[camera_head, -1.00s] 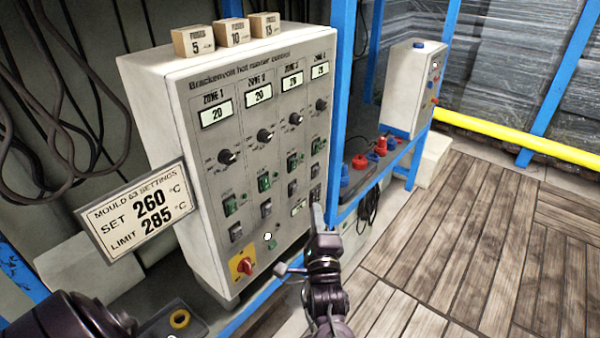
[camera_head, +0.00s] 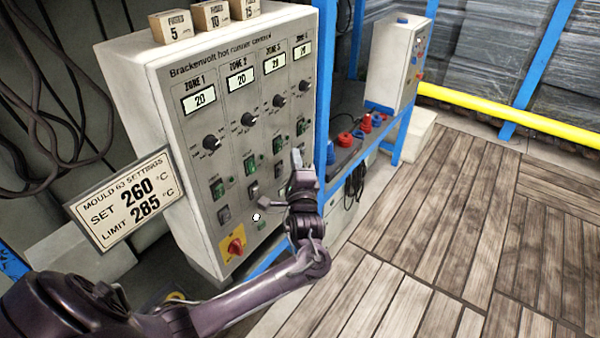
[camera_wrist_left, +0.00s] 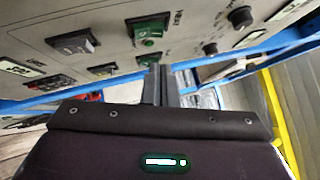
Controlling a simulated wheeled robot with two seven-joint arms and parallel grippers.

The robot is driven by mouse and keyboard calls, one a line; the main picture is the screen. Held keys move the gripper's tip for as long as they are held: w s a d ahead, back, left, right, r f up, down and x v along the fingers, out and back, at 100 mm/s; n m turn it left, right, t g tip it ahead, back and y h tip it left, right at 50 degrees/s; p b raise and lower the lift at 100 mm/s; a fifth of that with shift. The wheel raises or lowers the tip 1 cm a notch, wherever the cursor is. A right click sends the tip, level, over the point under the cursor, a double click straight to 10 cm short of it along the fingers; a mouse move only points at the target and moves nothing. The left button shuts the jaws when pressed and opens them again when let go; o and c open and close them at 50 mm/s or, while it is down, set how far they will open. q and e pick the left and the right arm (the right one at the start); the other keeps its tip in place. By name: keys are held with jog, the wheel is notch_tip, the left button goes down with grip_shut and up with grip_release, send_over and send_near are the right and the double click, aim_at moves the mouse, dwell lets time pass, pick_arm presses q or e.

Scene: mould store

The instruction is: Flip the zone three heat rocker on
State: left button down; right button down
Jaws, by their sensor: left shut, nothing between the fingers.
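The grey hot runner control panel (camera_head: 180,130) stands at the left, with four zone columns. The zone three column has a display (camera_head: 273,64), a knob (camera_head: 278,101), a green rocker (camera_head: 277,144) and a dark rocker (camera_head: 281,167) below it. Their small labels are unreadable, and I cannot tell the rockers' positions. My left gripper (camera_head: 296,158) is shut and empty, close in front of the panel's lower right, partly covering the zone four column. In the left wrist view, its fingers (camera_wrist_left: 157,82) lie just below a green rocker (camera_wrist_left: 148,28); contact is unclear. My right gripper is out of view.
A settings sign (camera_head: 125,199) sticks out left. Fuse boxes (camera_head: 210,15) stand on top. A blue post (camera_head: 325,90) rises at the panel's right. Wooden floor lies clear at right.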

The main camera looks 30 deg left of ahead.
aim_at(282, 141)
pick_arm(q)
jog(key=shift+a+r+p, duration=0.2)
jog(key=shift+a+r, duration=0.05)
jog(key=shift+a, duration=0.55)
jog(key=shift+a+r+p, duration=0.2)
jog(key=shift+a+r, duration=0.05)
jog(key=shift+a, duration=0.5)
jog(key=shift+a+r+n+g+p, duration=0.2)
jog(key=shift+r+n+g+p, duration=0.25)
jog(key=shift+p, duration=0.65)
jog(key=shift+f+b, duration=0.25)
jog(key=shift+b, duration=0.05)
